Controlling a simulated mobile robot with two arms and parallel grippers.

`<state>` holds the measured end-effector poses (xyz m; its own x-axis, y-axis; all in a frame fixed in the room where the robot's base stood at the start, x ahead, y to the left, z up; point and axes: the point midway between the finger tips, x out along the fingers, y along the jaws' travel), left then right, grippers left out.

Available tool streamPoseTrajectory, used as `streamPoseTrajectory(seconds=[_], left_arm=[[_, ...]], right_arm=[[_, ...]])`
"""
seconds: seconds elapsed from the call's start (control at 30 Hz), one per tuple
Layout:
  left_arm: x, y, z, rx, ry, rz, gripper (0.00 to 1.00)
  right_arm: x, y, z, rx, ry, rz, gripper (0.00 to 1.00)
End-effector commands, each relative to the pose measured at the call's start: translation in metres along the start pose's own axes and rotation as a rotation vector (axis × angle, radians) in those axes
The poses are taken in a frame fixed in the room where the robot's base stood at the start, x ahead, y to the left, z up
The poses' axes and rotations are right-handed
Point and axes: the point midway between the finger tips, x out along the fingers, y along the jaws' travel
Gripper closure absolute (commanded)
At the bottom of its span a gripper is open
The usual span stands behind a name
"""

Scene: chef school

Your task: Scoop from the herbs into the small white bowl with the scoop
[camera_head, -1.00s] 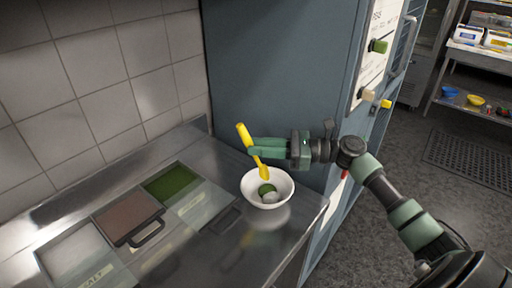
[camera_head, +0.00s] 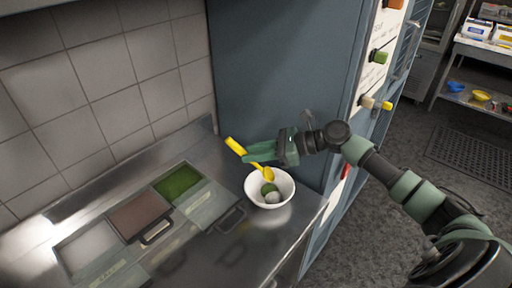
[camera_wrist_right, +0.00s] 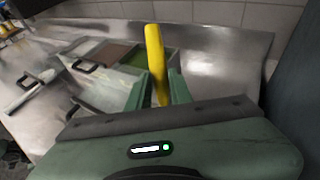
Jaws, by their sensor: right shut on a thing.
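The yellow scoop (camera_head: 236,147) is held by my right gripper (camera_head: 256,156), which also shows in the right wrist view (camera_wrist_right: 157,97). The scoop is tilted, handle toward upper left, with its head over the small white bowl (camera_head: 285,198), near its back rim. The bowl stands on the steel counter and holds a green clump and a whitish round bit. The green herbs (camera_head: 178,184) lie in the rear compartment of the counter, left of the bowl; they also show in the right wrist view (camera_wrist_right: 128,60). My left gripper is not in view.
Brown (camera_head: 138,214) and white (camera_head: 86,247) filled compartments adjoin the herbs, with clear handled lids (camera_head: 205,205) alongside. A tall blue-grey cabinet (camera_head: 280,70) stands right behind the bowl, and a tiled wall (camera_head: 110,80) is behind the counter. The counter's edge is just right of the bowl.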

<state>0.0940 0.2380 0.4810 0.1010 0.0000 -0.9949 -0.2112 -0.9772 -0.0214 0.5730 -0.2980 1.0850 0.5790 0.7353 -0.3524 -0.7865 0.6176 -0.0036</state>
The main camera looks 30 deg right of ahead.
Motion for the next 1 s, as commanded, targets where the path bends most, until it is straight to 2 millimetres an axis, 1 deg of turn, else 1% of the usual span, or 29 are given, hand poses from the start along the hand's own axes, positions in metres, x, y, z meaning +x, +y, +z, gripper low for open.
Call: streamPoseTrajectory(seconds=[0.03,0.3,0.63,1.0], left_arm=[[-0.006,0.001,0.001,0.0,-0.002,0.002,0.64],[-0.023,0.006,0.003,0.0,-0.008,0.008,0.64],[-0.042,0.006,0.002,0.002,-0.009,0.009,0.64],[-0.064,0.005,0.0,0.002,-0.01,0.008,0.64]], right_arm=[[0.0,-0.001,0.004,-0.002,0.016,-0.001,1.0],[0.01,-0.001,0.001,-0.003,0.132,-0.001,1.0],[0.024,-0.001,-0.004,-0.007,0.305,-0.002,1.0],[0.028,0.0,-0.01,0.0,0.358,-0.001,1.0]])
